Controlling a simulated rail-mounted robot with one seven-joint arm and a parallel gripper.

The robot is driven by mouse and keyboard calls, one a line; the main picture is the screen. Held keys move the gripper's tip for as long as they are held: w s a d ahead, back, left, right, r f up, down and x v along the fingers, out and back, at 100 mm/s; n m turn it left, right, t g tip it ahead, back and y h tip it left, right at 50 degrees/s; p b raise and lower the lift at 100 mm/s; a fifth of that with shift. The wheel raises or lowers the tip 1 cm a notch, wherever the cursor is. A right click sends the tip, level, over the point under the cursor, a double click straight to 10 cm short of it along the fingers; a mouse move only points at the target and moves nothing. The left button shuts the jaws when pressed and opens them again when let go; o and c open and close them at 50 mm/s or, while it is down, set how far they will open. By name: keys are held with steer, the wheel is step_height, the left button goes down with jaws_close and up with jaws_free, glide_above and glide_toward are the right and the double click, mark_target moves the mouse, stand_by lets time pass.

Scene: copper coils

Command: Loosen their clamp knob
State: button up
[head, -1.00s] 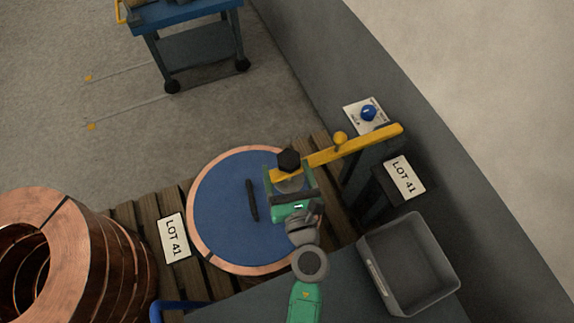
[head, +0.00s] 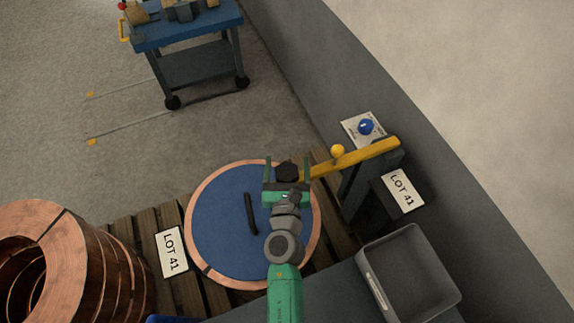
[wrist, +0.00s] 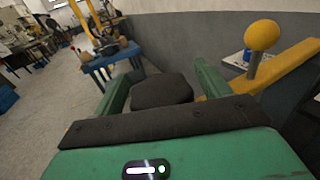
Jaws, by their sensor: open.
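The black clamp knob (head: 287,171) sits at the free end of the yellow clamp arm (head: 362,156), over the right part of the blue-topped coil. In the wrist view the knob (wrist: 162,92) lies between my two green fingers. My gripper (head: 286,164) is open, with one finger on each side of the knob. A gap shows at the left finger; whether the right finger touches is unclear. The lower part of the knob is hidden behind my gripper's dark front edge.
A yellow ball handle (head: 338,151) rises from the clamp arm. Beyond it is a blue dial (head: 366,126) on a plate. A grey bin (head: 408,272) stands right of my arm, copper coils (head: 75,255) at left, a blue cart (head: 190,40) behind.

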steer(key=shift+c, duration=0.5)
steer(key=c, duration=0.9)
steer(key=shift+f+n+y+b, duration=0.3)
steer(key=shift+y+b, duration=0.2)
steer(key=shift+b, duration=0.4)
steer(key=shift+f+n+y+b, duration=0.1)
steer(key=shift+n+y+b, duration=0.3)
steer(key=shift+y+b, duration=0.3)
steer(key=shift+a+r+n+g+y+b, duration=0.2)
steer(key=shift+n+y+b, duration=0.25)
steer(key=shift+y, duration=0.2)
steer(key=shift+a+r+n+g+y+b, duration=0.15)
steer(key=shift+n+y+b, duration=0.15)
steer(key=shift+n+y, duration=0.25)
steer(key=shift+d, duration=0.1)
steer(key=o, duration=1)
